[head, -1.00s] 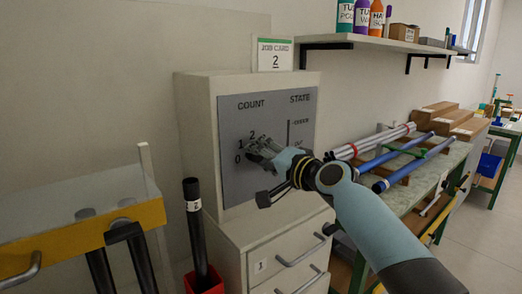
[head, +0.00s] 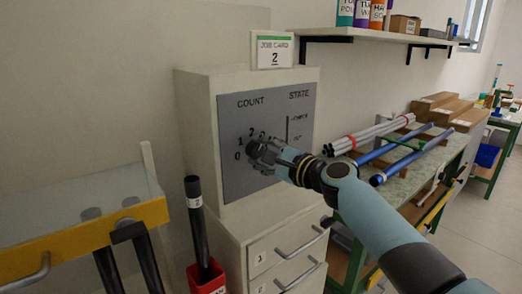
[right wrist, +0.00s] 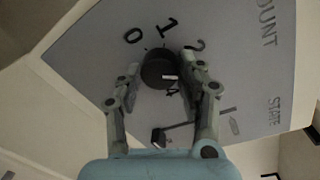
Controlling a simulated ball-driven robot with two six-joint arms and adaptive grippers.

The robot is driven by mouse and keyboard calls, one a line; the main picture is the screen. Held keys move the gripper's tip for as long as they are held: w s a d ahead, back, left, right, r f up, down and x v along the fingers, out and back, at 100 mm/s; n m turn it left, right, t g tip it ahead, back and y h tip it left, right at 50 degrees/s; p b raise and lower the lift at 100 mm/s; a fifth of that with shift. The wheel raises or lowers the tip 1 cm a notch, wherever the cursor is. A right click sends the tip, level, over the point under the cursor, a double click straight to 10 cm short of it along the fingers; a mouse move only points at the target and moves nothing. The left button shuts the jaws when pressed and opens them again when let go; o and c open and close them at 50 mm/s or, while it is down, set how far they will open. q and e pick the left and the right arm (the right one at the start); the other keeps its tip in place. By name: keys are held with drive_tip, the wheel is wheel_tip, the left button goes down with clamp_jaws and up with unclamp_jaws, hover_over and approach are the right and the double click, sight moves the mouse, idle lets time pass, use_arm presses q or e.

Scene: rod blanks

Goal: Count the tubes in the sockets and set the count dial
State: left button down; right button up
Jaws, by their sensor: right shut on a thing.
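The grey panel (head: 235,180) on the white cabinet bears a COUNT dial with numbers around it and a STATE scale (head: 287,130). My right gripper (head: 262,150) is at the dial and hides most of it in the head view. In the right wrist view its fingers are shut on the dark round count knob (right wrist: 158,68), which has a small white mark. A black lever (right wrist: 160,137) shows near the STATE label. Black tubes (head: 132,236) hang at the yellow-fronted rack (head: 60,248) at left; its sockets are partly out of view. My left gripper is not in view.
A job card (head: 272,50) reading 2 stands on the cabinet. A black tube (head: 196,225) labelled 2 stands in a red holder (head: 207,280) beside the drawers (head: 285,258). White and blue rods (head: 405,155) lie on the bench at right, beneath a shelf (head: 350,32).

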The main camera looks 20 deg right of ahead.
drive_tip(key=shift+f+m, duration=0.1)
drive_tip(key=shift+m, duration=1.3)
drive_tip(key=o, duration=1.1)
drive_tip(key=shift+o, duration=0.2)
drive_tip(key=v, duration=1.2)
drive_tip(key=shift+f, duration=0.1)
